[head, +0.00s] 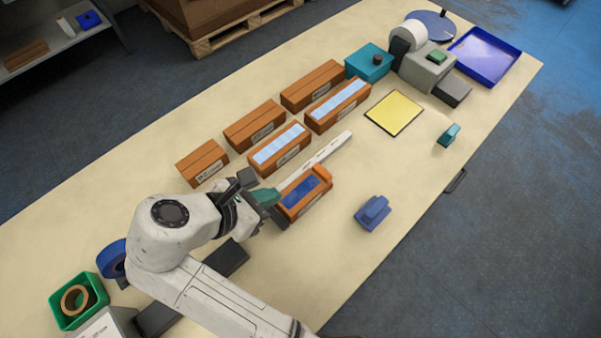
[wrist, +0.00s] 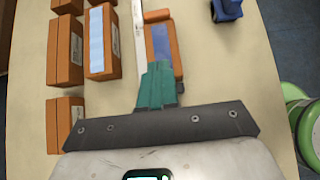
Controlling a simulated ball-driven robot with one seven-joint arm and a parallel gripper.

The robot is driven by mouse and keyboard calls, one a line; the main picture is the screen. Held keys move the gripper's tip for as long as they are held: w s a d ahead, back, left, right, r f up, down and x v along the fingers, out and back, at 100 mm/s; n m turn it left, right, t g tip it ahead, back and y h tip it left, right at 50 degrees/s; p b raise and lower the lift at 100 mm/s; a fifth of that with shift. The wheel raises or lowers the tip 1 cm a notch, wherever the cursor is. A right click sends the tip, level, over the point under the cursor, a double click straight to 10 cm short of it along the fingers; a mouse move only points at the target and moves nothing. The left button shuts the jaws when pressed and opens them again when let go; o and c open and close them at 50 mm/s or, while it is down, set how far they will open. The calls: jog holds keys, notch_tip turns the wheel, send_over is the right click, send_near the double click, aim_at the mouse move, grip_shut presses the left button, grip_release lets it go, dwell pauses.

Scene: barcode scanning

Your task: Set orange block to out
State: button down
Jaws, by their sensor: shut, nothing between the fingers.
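An orange block (head: 319,173) sits at the far end of a long orange body with a blue inset top (head: 303,192), beside a white marked strip (head: 328,150). In the wrist view the orange block (wrist: 157,15) shows at the top, with the blue inset (wrist: 161,42) below it. My gripper (head: 266,196) has teal fingers, shut and empty, at the near left end of this body. In the wrist view the closed fingers (wrist: 157,72) overlap its near end and hide part of it. I cannot tell whether they touch it.
Several brown boxes, some with pale blue tops (head: 279,145), stand left of and beyond the strip. A blue stepped object (head: 373,211) lies to the right. A yellow pad (head: 394,113), a teal box (head: 369,62) and a blue tray (head: 485,56) are farther back. Bare table lies around the blue object.

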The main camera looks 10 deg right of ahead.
aim_at(319, 175)
jog(key=x, duration=0.9)
jog(key=shift+w+d+f, duration=0.15)
jog(key=shift+d, duration=0.05)
jog(key=shift+w+d, duration=0.7)
jog(key=shift+d, duration=0.3)
jog(key=shift+w+d+f+p, duration=0.15)
jog(key=shift+w+d+p, duration=0.15)
jog(key=shift+w+d, duration=0.3)
jog(key=shift+s, duration=0.1)
